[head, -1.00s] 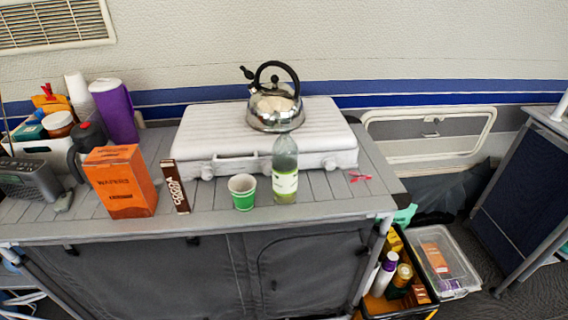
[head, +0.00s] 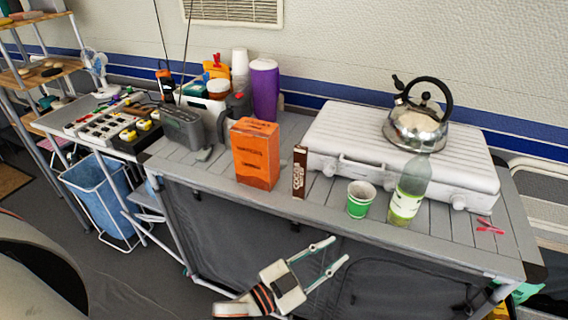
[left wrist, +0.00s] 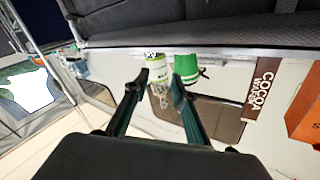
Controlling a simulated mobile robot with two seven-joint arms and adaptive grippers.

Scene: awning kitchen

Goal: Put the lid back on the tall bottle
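The tall bottle (head: 411,188) is clear with a green and white label and stands upright at the front of the grey slatted counter. It also shows in the left wrist view (left wrist: 157,71), beyond the fingertips. Whether its top is bare is too small to tell. I cannot make out a lid in either view. My left gripper (head: 340,249) is open and empty, in front of the counter and below its top edge, apart from the bottle. Its two fingers also show in the left wrist view (left wrist: 160,82). My right gripper is not in view.
A green paper cup (head: 359,199) stands just left of the bottle, then a brown cocoa box (head: 300,172) and an orange box (head: 255,153). A white case (head: 330,130) carrying a kettle (head: 416,125) is behind. A small red item (head: 489,226) lies to the right.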

